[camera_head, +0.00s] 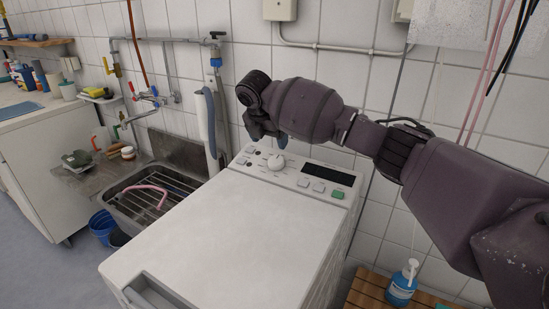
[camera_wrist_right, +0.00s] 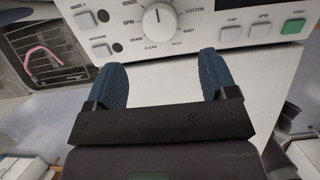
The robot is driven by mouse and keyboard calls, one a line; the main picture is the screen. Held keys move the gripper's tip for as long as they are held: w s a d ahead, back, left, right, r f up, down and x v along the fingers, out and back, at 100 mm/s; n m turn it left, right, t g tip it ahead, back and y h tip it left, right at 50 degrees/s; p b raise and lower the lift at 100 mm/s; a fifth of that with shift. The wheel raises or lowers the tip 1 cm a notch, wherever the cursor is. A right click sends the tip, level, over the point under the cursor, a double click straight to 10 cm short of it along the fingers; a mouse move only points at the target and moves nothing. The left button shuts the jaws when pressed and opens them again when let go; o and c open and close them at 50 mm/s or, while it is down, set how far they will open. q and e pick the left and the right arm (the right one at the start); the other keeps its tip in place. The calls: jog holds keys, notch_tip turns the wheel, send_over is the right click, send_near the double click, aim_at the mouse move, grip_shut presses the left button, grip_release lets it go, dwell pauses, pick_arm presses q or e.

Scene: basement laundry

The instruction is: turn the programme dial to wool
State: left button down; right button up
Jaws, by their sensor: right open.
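The programme dial (camera_head: 276,162) is a round white knob on the control panel at the back of the white top-loading washing machine (camera_head: 235,235). In the right wrist view the dial (camera_wrist_right: 159,20) has a dark mark pointing up. Printed words around it include RINSE, SPIN, DRAIN, COTTON and EASY; a small label at its lower right is hard to read. My right gripper (camera_head: 262,132) is above and behind the dial in the head view. Its two blue pads (camera_wrist_right: 163,72) are spread apart, empty, with the dial beyond them and not touched. My left gripper is out of view.
The panel also has a dark display (camera_head: 328,174) and a green start button (camera_head: 309,194). A metal sink (camera_head: 150,195) with a pink hose stands left. A blue bottle (camera_head: 402,284) stands on a wooden slatted surface at right. The machine's lid is clear.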

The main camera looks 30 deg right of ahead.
aim_at(276, 160)
jog(key=b+x, duration=0.2)
jog(key=x, duration=0.6)
jog(key=shift+f, duration=0.35)
jog(key=shift+w+d+f, duration=0.1)
jog(key=shift+d+f, duration=0.1)
jog(key=shift+f, duration=0.1)
jog(key=shift+c, duration=0.3)
